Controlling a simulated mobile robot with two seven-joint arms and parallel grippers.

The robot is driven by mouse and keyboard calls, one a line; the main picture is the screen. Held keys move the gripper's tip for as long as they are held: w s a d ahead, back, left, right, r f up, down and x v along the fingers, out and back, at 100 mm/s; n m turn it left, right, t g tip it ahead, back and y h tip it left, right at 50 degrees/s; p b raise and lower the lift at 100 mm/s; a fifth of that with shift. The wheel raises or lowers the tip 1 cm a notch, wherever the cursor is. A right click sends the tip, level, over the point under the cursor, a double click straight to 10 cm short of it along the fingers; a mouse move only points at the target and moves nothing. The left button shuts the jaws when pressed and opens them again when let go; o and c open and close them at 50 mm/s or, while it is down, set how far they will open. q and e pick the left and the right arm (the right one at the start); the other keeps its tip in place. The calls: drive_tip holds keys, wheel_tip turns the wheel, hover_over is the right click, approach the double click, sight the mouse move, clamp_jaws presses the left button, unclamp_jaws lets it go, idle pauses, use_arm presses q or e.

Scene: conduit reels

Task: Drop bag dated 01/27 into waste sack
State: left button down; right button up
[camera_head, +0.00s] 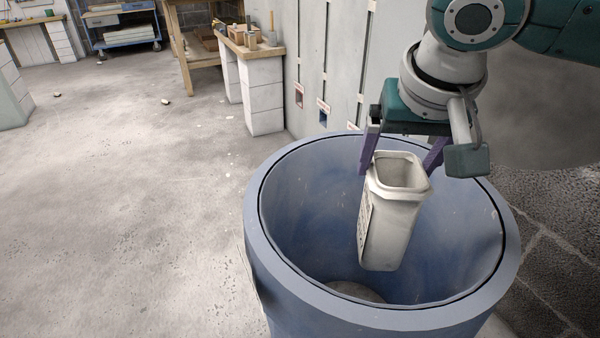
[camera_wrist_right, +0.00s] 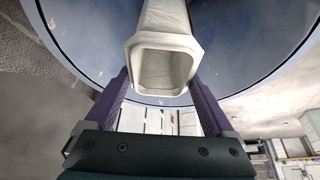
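A pale, open-topped bag (camera_head: 393,230), boxy in shape, hangs nearly upright from my right gripper (camera_head: 402,160). Its left side carries a panel of small marks, too small to read as a date. The gripper's purple fingers are on either side of the bag's rim. The right wrist view shows the bag (camera_wrist_right: 165,65) between the fingers, its open mouth facing the camera. The bag's lower part is over the mouth of a large blue round container (camera_head: 262,250), the only thing here that could be the waste sack. My left gripper is not in view.
A greyish round thing (camera_head: 357,291) lies at the container's bottom, partly hidden. A workbench (camera_head: 252,50) with tools stands at the back beside a grey wall (camera_head: 345,70). A blue cart (camera_head: 125,35) is farther back. The floor at left is mostly clear, with small scraps.

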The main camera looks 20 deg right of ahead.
drive_tip(key=shift+o, duration=0.6)
drive_tip(key=shift+s+a+r+p, duration=0.1)
drive_tip(key=shift+r+p, duration=0.2)
drive_tip(key=shift+r, duration=0.15)
drive_tip(key=p+v, duration=0.4)
drive_tip(key=v, duration=0.5)
